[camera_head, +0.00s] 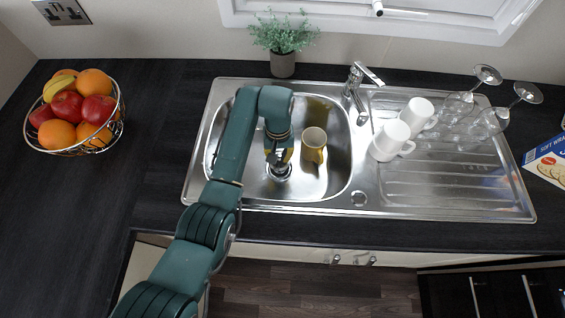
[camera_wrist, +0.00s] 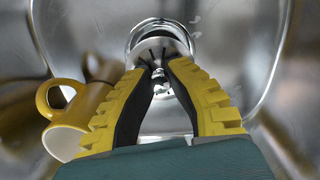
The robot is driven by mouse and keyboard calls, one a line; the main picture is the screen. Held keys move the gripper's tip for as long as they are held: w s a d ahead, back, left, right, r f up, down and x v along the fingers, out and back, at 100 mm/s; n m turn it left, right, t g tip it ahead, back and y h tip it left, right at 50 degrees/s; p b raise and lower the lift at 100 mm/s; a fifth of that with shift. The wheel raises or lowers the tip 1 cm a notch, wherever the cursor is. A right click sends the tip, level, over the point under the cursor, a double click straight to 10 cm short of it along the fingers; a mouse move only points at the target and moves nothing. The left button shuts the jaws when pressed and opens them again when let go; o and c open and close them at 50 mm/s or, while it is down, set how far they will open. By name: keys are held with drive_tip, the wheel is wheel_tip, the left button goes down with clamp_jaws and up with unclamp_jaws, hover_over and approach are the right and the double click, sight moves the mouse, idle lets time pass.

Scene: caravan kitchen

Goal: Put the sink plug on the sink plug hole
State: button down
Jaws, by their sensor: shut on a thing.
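My gripper (camera_head: 278,163) reaches down into the sink basin, and its yellow and black fingers (camera_wrist: 157,62) close in on a small part of the metal sink plug. The plug (camera_wrist: 162,46) is a shiny round metal piece just beyond the fingertips. A round metal rim, which looks like the sink plug hole (camera_wrist: 143,27), shows behind it in the wrist view. In the head view the metal ring at the hole (camera_head: 279,174) is right under my fingertips. The plug overlaps the hole in the picture; I cannot tell whether it touches or is fully centred.
A yellow mug (camera_head: 314,140) lies in the basin just right of my gripper; it is close beside the left finger in the wrist view (camera_wrist: 68,97). The tap (camera_head: 357,88) stands behind right. White mugs (camera_head: 389,139) and glasses are on the drainer (camera_head: 450,185).

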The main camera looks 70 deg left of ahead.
sight(280, 163)
drive_tip(key=shift+w+f, duration=0.1)
drive_tip(key=shift+f, duration=2.25)
drive_tip(key=shift+f, duration=0.2)
drive_tip(key=c, duration=1.1)
unclamp_jaws()
drive_tip(key=shift+c, duration=0.2)
drive_tip(key=shift+r, duration=0.1)
drive_tip(key=r, duration=0.8)
drive_tip(key=a+r, duration=0.1)
drive_tip(key=r, duration=0.3)
drive_tip(key=shift+w+r, duration=0.1)
